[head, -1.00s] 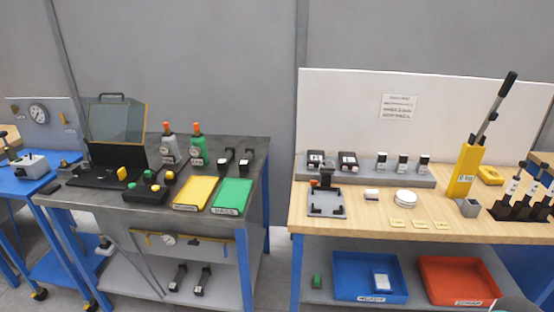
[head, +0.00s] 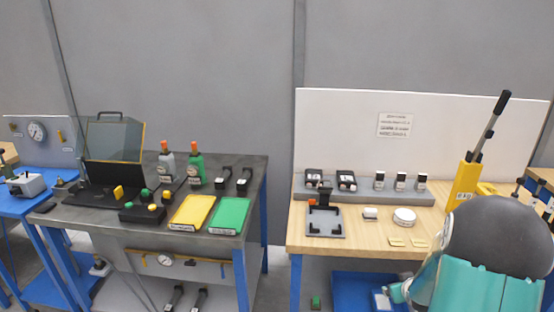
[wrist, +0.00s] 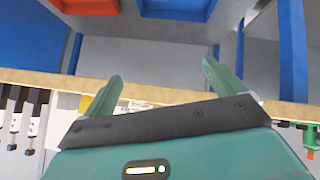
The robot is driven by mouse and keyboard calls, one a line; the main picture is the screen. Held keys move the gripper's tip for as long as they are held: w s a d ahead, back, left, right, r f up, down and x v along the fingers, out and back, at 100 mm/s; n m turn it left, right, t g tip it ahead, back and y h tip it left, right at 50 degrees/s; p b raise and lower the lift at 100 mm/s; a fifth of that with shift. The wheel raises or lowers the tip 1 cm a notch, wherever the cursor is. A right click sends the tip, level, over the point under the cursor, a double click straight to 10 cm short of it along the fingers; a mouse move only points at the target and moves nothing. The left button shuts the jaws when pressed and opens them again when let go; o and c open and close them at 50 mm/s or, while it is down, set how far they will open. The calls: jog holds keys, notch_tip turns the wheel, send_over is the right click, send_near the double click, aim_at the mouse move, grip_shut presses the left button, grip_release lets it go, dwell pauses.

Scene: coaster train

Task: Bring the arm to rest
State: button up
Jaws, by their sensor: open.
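My arm shows at the lower right of the head view, a dark rounded link and teal parts in front of the wooden bench (head: 335,250). In the wrist view my gripper (wrist: 162,70) is open, with its two green fingers spread apart and nothing between them. The wrist picture looks upside down. The fingers point past the bench's front edge (wrist: 150,92), toward the lower shelf with a blue bin (wrist: 178,8) and a red bin (wrist: 88,5).
The yellow lever press (head: 466,185) stands on the bench behind my arm. A black and grey fixture (head: 325,220), a white disc (head: 404,217) and small parts lie on the bench. A grey table (head: 110,222) with yellow and green trays is at left. A gap separates the tables.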

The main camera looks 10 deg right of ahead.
jog(key=s+a+r+g, duration=0.1)
jog(key=s+a+r, duration=0.2)
jog(key=a+r, duration=1.35)
jog(key=s+a+r+y, duration=0.2)
jog(key=s+a+r, duration=0.2)
jog(key=s+a, duration=0.4)
jog(key=s+a+r+g+y, duration=0.1)
jog(key=s+a+r, duration=0.4)
jog(key=s+a, duration=0.3)
jog(key=shift+s+n+y, duration=0.25)
jog(key=shift+n+y, duration=0.05)
jog(key=shift+y, duration=0.1)
